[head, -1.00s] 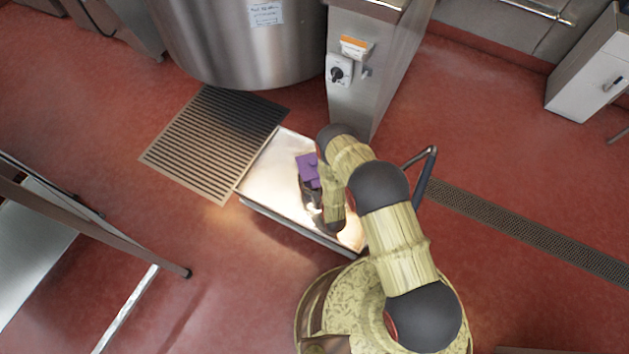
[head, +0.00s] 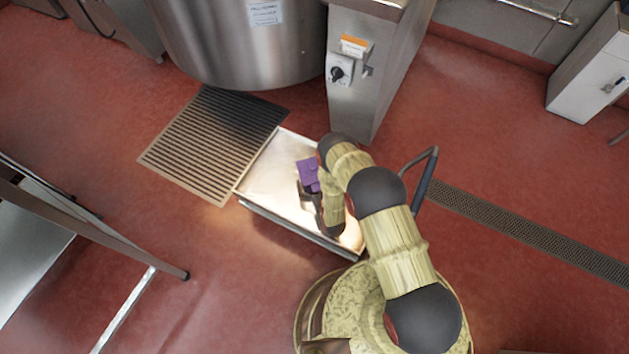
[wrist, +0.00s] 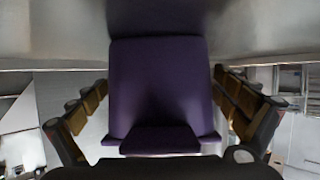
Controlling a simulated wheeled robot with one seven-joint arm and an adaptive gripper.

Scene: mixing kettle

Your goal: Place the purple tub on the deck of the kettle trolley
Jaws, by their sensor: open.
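The purple tub (head: 308,172) is over the metal deck (head: 272,172) of the kettle trolley in the head view, near its middle. In the wrist view the tub (wrist: 160,90) fills the centre, between the two fingers. My gripper (wrist: 162,120) is open, with a finger on each side of the tub and a visible gap at each side. In the head view my gripper (head: 309,192) is partly hidden by my arm. The tub appears to rest on the deck, but its underside is hidden.
The trolley's dark handle (head: 426,175) rises at its right. A floor grate (head: 210,140) lies at the left, the large steel kettle (head: 240,50) behind, and a steel control column (head: 365,90) close to the deck's far edge. A metal table frame (head: 90,235) stands at the left.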

